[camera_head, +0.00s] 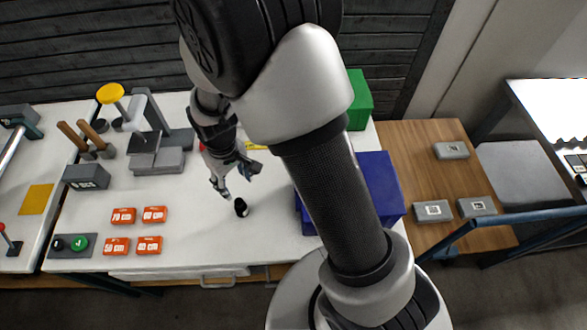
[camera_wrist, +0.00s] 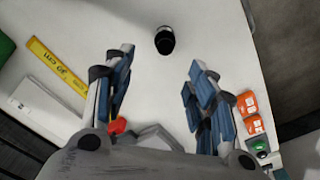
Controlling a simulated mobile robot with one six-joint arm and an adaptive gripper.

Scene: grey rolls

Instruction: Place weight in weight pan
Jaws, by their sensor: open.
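A small black object with a pale patch (camera_head: 241,207), perhaps the weight, stands on the white table in front of my gripper. In the wrist view the black object (camera_wrist: 165,40) lies just beyond the fingertips, roughly midway between them. My gripper (camera_head: 241,182) is open and empty above the table, with its two blue-padded fingers (camera_wrist: 160,60) spread apart. A grey device with a tilted tray (camera_head: 145,142) stands at the back left of the table, beside a post with a yellow disc (camera_head: 110,93). I cannot tell which part is the weight pan.
Several orange labelled blocks (camera_head: 123,215) lie front left, near a green button (camera_head: 79,242). A blue bin (camera_head: 379,180) and a green box (camera_head: 360,100) stand right, partly behind my arm. A yellow ruler (camera_wrist: 58,66) lies nearby. The table around the black object is clear.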

